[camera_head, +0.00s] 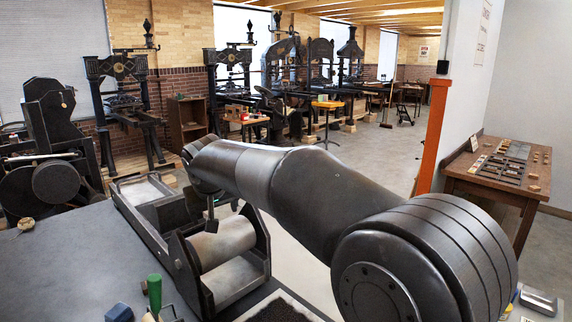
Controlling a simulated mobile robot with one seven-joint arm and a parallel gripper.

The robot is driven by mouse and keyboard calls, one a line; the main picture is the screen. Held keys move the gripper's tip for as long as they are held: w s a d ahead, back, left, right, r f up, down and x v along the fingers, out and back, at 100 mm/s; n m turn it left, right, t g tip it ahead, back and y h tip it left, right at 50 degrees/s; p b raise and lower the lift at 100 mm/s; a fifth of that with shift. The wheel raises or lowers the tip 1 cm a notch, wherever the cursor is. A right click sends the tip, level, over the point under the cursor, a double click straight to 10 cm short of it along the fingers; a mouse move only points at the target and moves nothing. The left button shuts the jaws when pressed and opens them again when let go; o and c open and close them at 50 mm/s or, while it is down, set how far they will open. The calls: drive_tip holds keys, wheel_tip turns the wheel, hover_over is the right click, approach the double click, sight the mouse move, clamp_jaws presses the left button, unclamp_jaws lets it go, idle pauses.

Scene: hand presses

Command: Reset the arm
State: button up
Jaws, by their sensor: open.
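My arm crosses the view from the lower right to the upper left, over the hand press. My gripper (211,220) hangs below the wrist at the arm's far end. Only a slim dark part of it shows, in front of the pale roller (223,243), and I see nothing held in it. I cannot tell whether it touches the roller. The press (180,262) has dark side plates and a long bed running back to the left.
A dark tabletop (60,262) fills the lower left, with a green-handled tool (154,292) and a blue block (119,313). A metal block (538,301) lies lower right. An orange post (432,138) and a wooden type table (500,180) stand right. Several old presses line the back.

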drive_tip(key=s+d+f+m+h, duration=0.1)
drive_tip(key=s+d+m, duration=0.1)
drive_tip(key=s+d, duration=1.05)
drive_tip(key=s+d+f+m+h, duration=0.1)
drive_tip(key=s+d+m, duration=0.1)
drive_tip(key=s+d, duration=1)
drive_tip(key=s+d+f+m+g, duration=0.1)
drive_tip(key=s+d+f, duration=0.5)
drive_tip(key=d, duration=0.1)
drive_tip(key=shift+s+d+f+m, duration=0.15)
drive_tip(key=shift+s+d+m, duration=0.1)
drive_tip(key=shift+d+m, duration=0.1)
